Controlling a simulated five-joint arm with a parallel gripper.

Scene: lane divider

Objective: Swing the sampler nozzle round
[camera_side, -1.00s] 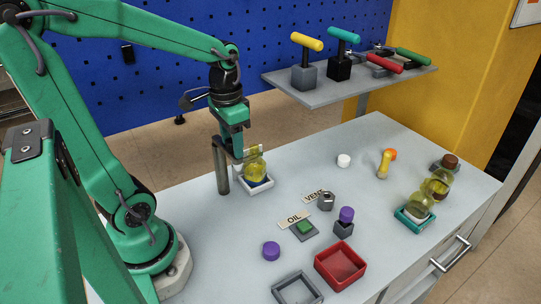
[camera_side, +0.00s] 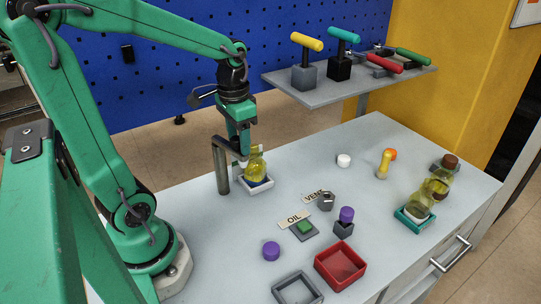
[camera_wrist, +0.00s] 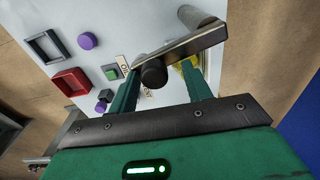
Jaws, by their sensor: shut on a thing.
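The sampler nozzle is a grey upright post (camera_side: 221,168) with a dark flat arm (camera_wrist: 178,45) reaching sideways from its top. A round black knob (camera_wrist: 153,74) sits on the arm. My gripper (camera_side: 242,153) is at the arm, with its fingers on either side of the knob in the wrist view (camera_wrist: 160,67), shut on it. A bottle of yellow liquid (camera_side: 257,170) stands in a white tray (camera_side: 262,187), just right of the post. In the wrist view my right finger and the arm hide most of the bottle.
A green button (camera_side: 304,226), purple caps (camera_side: 271,251), a red tray (camera_side: 340,266) and a grey tray (camera_side: 297,289) are in front. Bottles (camera_side: 437,187) stand at the right. A shelf (camera_side: 350,85) of T-handles is behind.

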